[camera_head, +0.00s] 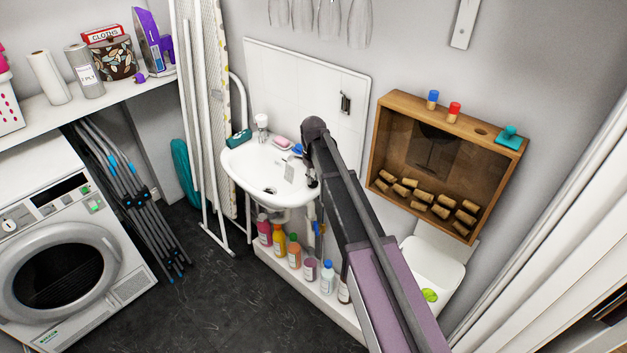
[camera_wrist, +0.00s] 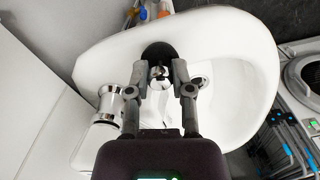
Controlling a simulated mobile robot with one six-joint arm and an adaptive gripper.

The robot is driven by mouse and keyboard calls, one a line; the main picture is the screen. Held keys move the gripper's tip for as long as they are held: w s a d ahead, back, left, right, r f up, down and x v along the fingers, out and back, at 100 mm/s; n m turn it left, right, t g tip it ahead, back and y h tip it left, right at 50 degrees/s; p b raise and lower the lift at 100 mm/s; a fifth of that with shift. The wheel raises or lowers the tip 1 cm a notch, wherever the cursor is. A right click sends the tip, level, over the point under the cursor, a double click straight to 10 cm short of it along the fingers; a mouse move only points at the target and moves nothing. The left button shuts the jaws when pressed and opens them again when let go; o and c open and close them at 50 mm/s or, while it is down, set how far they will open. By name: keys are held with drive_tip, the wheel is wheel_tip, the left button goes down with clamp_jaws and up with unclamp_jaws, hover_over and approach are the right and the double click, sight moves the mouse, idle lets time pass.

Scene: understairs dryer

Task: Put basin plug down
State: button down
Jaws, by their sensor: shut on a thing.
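In the wrist view, the basin plug (camera_wrist: 158,53) appears as a black round piece with a shiny metal part between my fingertips. My gripper (camera_wrist: 159,86) is shut on it, one finger on each side of the metal part. The plug is over the white basin (camera_wrist: 254,60), near its rim; I cannot tell whether it touches the basin. The drain hole (camera_wrist: 198,82) lies to the right of the plug and is uncovered. In the head view, the basin (camera_head: 245,165) is against the wall, and my arm hides most of the gripper and plug.
A chrome tap (camera_wrist: 110,105) stands left of my gripper. A pink soap (camera_head: 282,142) and a green item (camera_head: 238,137) sit on the basin's back rim. Several bottles (camera_head: 294,250) stand below. A wooden case (camera_head: 375,145) hangs on the right wall.

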sight(313, 176)
drive_tip(key=shift+f, duration=0.1)
drive_tip(key=c, duration=0.5)
unclamp_jaws()
drive_tip(key=shift+r, duration=0.2)
wheel_tip(313, 176, up, 12)
drive_tip(key=p, duration=1.2)
idle(0.6)
drive_tip(key=s+d+m, duration=0.7)
drive_tip(key=s+d, duration=1.6)
drive_tip(key=s, duration=0.2)
drive_tip(key=shift+s, duration=0.35)
